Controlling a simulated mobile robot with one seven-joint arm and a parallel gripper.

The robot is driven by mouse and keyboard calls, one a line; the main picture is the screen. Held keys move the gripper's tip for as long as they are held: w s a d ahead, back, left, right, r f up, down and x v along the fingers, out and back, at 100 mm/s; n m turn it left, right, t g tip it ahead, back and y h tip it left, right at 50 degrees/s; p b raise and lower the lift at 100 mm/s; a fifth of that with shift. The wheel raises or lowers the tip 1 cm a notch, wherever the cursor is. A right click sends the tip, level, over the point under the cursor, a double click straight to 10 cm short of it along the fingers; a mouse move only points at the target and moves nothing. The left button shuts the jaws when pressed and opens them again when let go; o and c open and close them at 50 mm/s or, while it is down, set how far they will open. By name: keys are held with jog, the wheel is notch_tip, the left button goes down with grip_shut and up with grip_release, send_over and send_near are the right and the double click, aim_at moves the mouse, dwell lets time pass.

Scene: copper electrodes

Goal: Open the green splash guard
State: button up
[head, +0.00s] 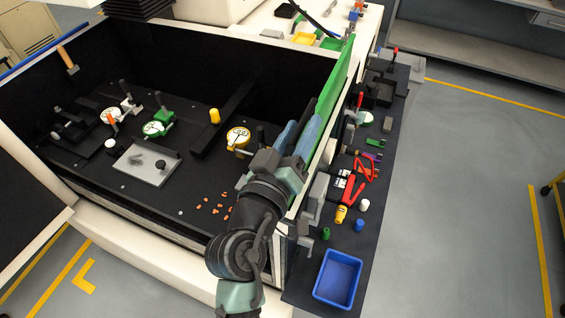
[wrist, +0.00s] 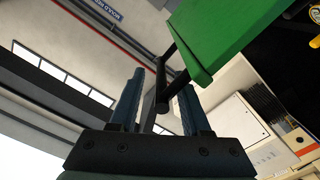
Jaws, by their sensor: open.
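The green splash guard (head: 339,80) is a panel standing on edge along the right wall of the black-lined machine bay. In the wrist view the green splash guard (wrist: 225,32) fills the top right, and a dark bar handle (wrist: 164,88) sticks out from its lower edge. My gripper (head: 306,120) is at the near end of the guard, its blue fingers partly covering it. In the wrist view my gripper (wrist: 160,80) is open. The handle appears between the two blue fingers; I cannot tell whether either finger touches it.
The bay floor (head: 190,175) holds dial gauges, a grey plate (head: 146,165) and small copper pieces (head: 217,205). Open floor (head: 460,200) lies beyond.

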jog(key=b+v, duration=0.4)
jog(key=v, duration=0.6)
jog(key=shift+s, duration=0.25)
jog(key=shift+w+r, duration=0.1)
jog(key=shift+r, duration=0.1)
